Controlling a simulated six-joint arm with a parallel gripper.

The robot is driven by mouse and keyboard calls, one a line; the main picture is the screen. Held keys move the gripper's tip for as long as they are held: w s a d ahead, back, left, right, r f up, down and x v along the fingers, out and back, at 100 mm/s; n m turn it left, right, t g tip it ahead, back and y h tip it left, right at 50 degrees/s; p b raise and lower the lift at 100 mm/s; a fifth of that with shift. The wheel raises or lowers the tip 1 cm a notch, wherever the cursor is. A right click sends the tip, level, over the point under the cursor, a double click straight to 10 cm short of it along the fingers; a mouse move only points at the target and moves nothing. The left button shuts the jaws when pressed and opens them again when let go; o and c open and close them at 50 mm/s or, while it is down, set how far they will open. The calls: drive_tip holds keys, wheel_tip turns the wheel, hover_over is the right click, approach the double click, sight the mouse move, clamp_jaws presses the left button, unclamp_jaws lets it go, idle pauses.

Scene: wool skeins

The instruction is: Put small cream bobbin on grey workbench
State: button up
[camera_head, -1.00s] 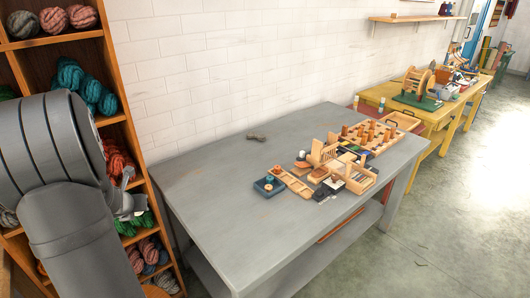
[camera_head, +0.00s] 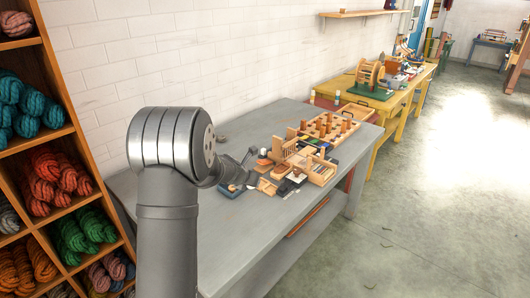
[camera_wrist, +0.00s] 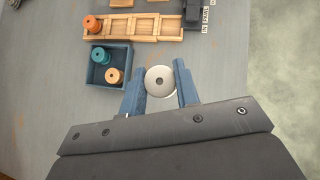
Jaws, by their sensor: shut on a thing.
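In the head view my gripper (camera_head: 245,168) is over the bench, left of the wooden fittings; the bobbin cannot be made out there. I cannot tell whether the bobbin touches the bench.
A blue tray (camera_wrist: 98,84) with teal and orange bobbins sits just left of my gripper. A wooden compartment tray (camera_wrist: 121,24) lies beyond it. Wooden racks and a peg board (camera_head: 318,127) crowd the bench's far right. The bench's front left is bare.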

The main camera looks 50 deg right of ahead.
drive_tip(key=s+d+f+m+g, duration=0.1)
drive_tip(key=s+d+m, duration=0.1)
drive_tip(key=s+d, duration=0.7)
hover_over(266, 194)
drive_tip(key=a, duration=0.3)
drive_tip(key=shift+g, duration=0.3)
drive_tip(key=f, duration=0.7)
drive_tip(key=shift+s, duration=0.3)
drive_tip(key=shift+w+f, duration=0.15)
drive_tip(key=shift+f, duration=1.8)
drive_tip(key=shift+a+f, duration=0.1)
drive_tip(key=shift+f, duration=0.1)
drive_tip(key=o, duration=1)
drive_tip(key=shift+o, duration=0.2)
